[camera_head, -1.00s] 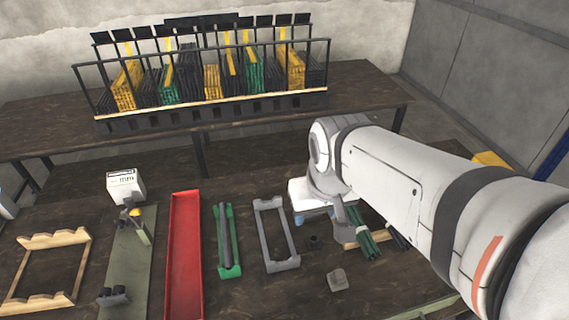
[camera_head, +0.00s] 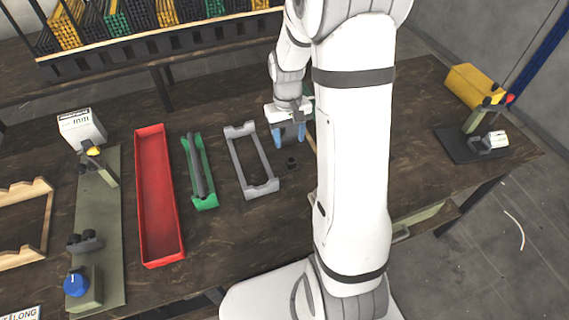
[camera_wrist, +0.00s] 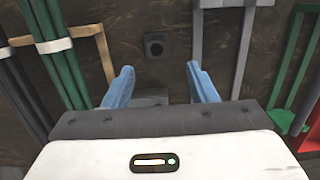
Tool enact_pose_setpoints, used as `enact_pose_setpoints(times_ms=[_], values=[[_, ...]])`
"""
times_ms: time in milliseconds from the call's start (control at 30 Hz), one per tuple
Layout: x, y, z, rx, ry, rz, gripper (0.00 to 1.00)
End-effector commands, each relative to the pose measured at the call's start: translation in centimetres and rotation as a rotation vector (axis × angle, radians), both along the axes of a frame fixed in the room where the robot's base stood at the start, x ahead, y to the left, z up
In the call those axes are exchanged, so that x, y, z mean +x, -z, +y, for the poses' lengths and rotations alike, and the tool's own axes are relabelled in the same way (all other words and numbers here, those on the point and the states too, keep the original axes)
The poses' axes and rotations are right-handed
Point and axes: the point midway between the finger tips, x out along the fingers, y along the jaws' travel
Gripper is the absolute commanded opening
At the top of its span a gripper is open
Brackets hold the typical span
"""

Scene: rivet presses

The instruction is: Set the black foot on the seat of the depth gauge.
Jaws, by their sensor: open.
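A small black piece with a round hole, which looks like the black foot (camera_head: 291,163), lies on the bench by the grey cradle's near right corner. In the wrist view the foot (camera_wrist: 155,44) sits beyond my fingertips, apart from them. My gripper (camera_head: 290,140) is open, its blue fingers just behind the foot. In the wrist view a grey shape (camera_wrist: 150,99) shows between my fingers (camera_wrist: 160,75); I cannot tell what it is. I cannot tell which fixture is the depth gauge; a display box marked mm (camera_head: 82,128) stands at the left.
A grey cradle (camera_head: 238,160), a green cradle (camera_head: 206,203) and a red tray (camera_head: 150,130) lie left of the foot. A long plate (camera_head: 108,262) with a blue knob (camera_head: 76,284) is further left. A fixture on a black base (camera_head: 455,147) stands at right. My arm hides part of the bench.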

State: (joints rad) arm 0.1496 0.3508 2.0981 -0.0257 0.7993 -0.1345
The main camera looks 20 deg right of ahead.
Motion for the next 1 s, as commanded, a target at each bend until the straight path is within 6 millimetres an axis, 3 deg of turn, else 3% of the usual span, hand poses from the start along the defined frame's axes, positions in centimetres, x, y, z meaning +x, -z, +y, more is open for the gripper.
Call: enact_pose_setpoints(times_ms=[700, 1000], values=[[-0.4, 8.4, -0.6, 0.003, 0.000, 0.016, 0.52], [-0.4, 9.0, -0.5, 0.002, 0.000, 0.013, 0.52]])
